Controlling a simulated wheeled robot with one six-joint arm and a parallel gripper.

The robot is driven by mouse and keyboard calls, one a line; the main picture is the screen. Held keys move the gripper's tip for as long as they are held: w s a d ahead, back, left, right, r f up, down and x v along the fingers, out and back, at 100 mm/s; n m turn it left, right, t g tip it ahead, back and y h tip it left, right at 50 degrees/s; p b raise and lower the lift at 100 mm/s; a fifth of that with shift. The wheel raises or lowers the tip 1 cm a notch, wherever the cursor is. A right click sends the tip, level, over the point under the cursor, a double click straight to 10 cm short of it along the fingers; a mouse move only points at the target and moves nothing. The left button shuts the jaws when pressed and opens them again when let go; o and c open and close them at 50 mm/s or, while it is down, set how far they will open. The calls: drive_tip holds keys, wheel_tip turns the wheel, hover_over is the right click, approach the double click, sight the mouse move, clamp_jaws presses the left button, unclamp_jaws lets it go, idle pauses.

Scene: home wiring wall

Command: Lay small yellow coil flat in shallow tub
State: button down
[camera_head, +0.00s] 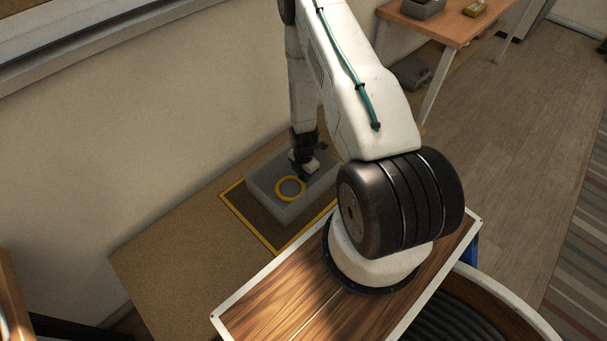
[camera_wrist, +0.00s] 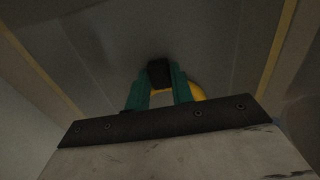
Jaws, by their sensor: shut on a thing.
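The small yellow coil (camera_head: 290,188) is a ring lying roughly level within the outline of the grey shallow tub (camera_head: 272,207). My gripper (camera_head: 304,174) reaches down over the tub and is shut on the coil's far right edge. In the wrist view the green fingers (camera_wrist: 160,85) close together, with a yellow piece of the coil (camera_wrist: 197,92) showing beside them. The rest of the coil is hidden there. I cannot tell whether the coil touches the tub's floor.
The tub stands on a mat with a yellow border (camera_head: 247,227) on a tan tabletop (camera_head: 180,255) against the wall. The tabletop left of the mat is clear. A wooden table (camera_head: 452,24) with grey containers stands at the back right.

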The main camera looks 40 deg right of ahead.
drive_tip(key=c, duration=1.2)
unclamp_jaws()
drive_tip(key=shift+f, duration=0.1)
